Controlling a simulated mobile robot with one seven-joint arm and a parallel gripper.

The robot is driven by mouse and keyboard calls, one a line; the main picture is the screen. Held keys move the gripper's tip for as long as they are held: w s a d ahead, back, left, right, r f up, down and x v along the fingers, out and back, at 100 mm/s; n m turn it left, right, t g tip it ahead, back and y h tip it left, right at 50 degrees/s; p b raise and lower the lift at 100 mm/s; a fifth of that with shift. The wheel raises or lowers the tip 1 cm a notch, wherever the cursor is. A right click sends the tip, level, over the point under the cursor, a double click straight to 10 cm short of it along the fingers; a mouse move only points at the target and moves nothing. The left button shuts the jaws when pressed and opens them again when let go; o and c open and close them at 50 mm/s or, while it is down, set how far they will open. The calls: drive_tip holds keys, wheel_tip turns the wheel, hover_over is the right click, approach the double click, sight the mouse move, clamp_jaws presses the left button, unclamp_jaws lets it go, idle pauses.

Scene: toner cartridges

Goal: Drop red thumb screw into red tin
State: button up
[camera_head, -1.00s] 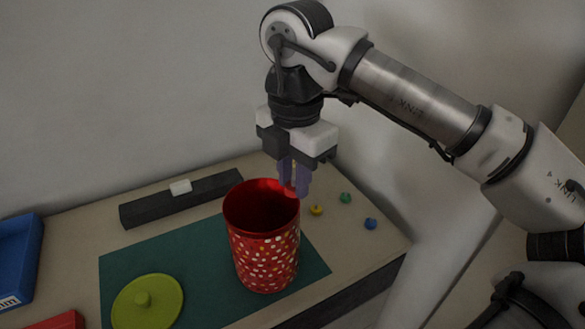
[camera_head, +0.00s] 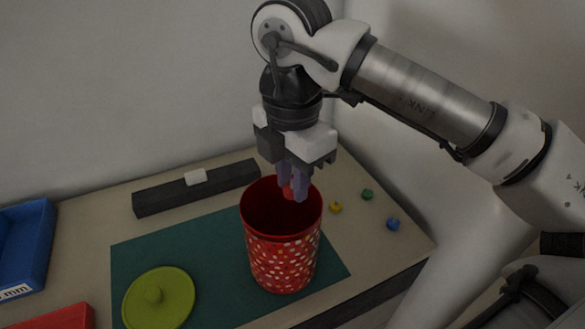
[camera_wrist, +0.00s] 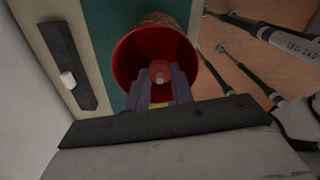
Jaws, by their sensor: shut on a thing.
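The red tin (camera_head: 283,262) is open and patterned with pale dots, and it stands upright on the green mat. It also shows in the wrist view (camera_wrist: 128,55), where I look down into its mouth. My gripper (camera_head: 292,194) points down over the tin's opening. It is shut on the red thumb screw (camera_head: 288,193), which shows as a small red piece between the purple fingers. In the wrist view my gripper (camera_wrist: 160,88) has the thumb screw (camera_wrist: 159,70) between its fingertips, seen against the tin's inside. The tin's floor is mostly hidden.
A yellow-green lid (camera_head: 160,300) lies on the green mat (camera_head: 205,245). Yellow (camera_head: 336,207), green (camera_head: 367,194) and blue (camera_head: 393,224) thumb screws lie right of the tin. A dark bar (camera_head: 225,185) with a white block lies behind. Blue (camera_head: 22,250) and red (camera_head: 60,318) bins are at left.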

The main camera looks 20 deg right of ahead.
drive_tip(key=shift+f, duration=0.85)
drive_tip(key=o, duration=1)
drive_tip(key=shift+o, duration=0.2)
drive_tip(key=shift+r, duration=0.15)
wheel_tip(320, 180, up, 12)
drive_tip(key=p, duration=0.4)
